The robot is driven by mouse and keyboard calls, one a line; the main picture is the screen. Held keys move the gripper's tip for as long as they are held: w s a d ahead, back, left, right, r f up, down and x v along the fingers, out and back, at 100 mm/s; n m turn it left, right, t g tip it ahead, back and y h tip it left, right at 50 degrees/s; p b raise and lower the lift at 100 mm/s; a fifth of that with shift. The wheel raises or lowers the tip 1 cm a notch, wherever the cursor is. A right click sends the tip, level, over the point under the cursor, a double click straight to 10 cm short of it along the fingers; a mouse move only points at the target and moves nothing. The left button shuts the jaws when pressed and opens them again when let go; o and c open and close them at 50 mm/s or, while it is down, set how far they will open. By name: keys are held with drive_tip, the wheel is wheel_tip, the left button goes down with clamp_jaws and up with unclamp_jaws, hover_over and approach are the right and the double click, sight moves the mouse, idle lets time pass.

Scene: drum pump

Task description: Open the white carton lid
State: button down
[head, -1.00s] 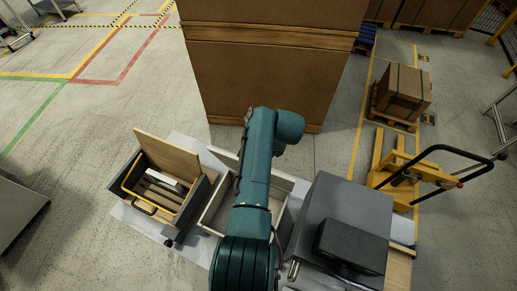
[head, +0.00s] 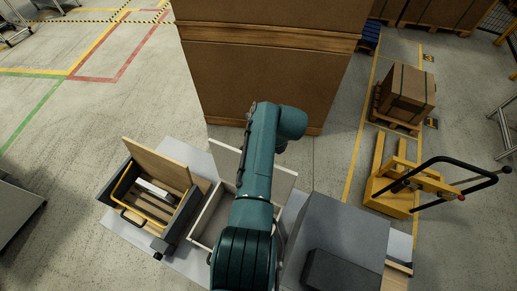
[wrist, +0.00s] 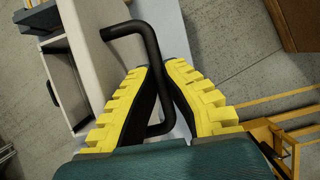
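The white carton (head: 206,221) stands in the middle of the head view, partly hidden behind my arm. Its lid (head: 283,182) is tilted up along the far side, showing on both sides of my arm, and the carton's inside is partly exposed. In the wrist view, a pale panel (wrist: 92,45) carries a bent black handle (wrist: 152,48). My gripper (wrist: 160,68) has its yellow fingers closed in around this handle, which runs between them. The fingers appear shut on it. My gripper is hidden behind my arm in the head view.
An open dark box with a wooden lid (head: 160,165) stands left of the carton. A grey box (head: 340,235) stands close on the right. A large brown carton stack (head: 265,75) rises behind. A yellow pallet truck (head: 395,185) is at the right.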

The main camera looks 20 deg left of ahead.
drive_tip(key=shift+s+a+f, duration=0.1)
drive_tip(key=shift+s+f, duration=0.25)
drive_tip(key=shift+f, duration=0.25)
drive_tip(key=c, duration=1.5)
unclamp_jaws()
drive_tip(key=shift+o, duration=0.5)
drive_tip(key=shift+s+a, duration=0.15)
drive_tip(key=shift+w+d+r, duration=0.25)
drive_tip(key=shift+w+r, duration=0.05)
drive_tip(key=shift+r, duration=0.35)
drive_tip(key=v, duration=1.1)
drive_tip(key=shift+r, duration=0.1)
